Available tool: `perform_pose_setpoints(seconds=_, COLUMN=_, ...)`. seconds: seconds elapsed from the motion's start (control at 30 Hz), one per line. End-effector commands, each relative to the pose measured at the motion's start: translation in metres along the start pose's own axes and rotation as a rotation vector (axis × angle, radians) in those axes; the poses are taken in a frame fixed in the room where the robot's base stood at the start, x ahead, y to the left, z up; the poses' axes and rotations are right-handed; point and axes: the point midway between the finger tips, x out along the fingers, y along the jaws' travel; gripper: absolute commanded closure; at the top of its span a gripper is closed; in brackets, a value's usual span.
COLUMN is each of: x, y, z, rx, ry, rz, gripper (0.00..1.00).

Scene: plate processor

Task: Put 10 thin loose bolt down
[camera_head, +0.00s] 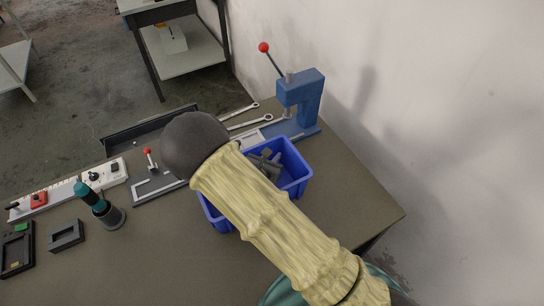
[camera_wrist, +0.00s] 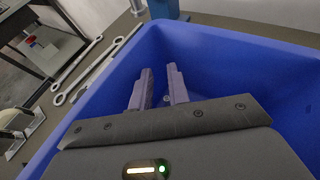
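My gripper (camera_wrist: 159,72) reaches down into a blue bin (camera_wrist: 240,45) in the wrist view. Its two grey fingers stand apart, with blue bin wall showing between them. My arm covers much of the bin there.
A blue press (camera_head: 305,95) with a red-knobbed lever stands behind the bin. Wrenches (camera_head: 250,122) lie behind it, to the left. A dark cup with a teal-handled tool (camera_head: 100,208), a grey frame (camera_head: 66,235) and a switch panel (camera_head: 100,175) stand at left. The table's right part (camera_head: 350,195) is clear.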

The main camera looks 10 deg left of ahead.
Motion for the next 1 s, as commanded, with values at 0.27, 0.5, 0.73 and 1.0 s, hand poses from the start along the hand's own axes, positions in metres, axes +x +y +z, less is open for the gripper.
perform_pose_setpoints(seconds=0.27, x=-0.003, y=0.0, z=0.006, rx=0.0, ry=0.0, rz=0.0, gripper=0.83)
perform_pose_setpoints(seconds=0.5, x=-0.029, y=0.001, z=0.01, rx=0.0, ry=0.001, rz=0.004, gripper=0.83)
perform_pose_setpoints(seconds=0.73, x=-0.075, y=0.002, z=0.01, rx=0.0, ry=0.001, rz=0.005, gripper=0.83)
perform_pose_setpoints(seconds=1.0, x=-0.118, y=0.0, z=0.011, rx=0.001, ry=0.0, rz=0.001, gripper=0.83)
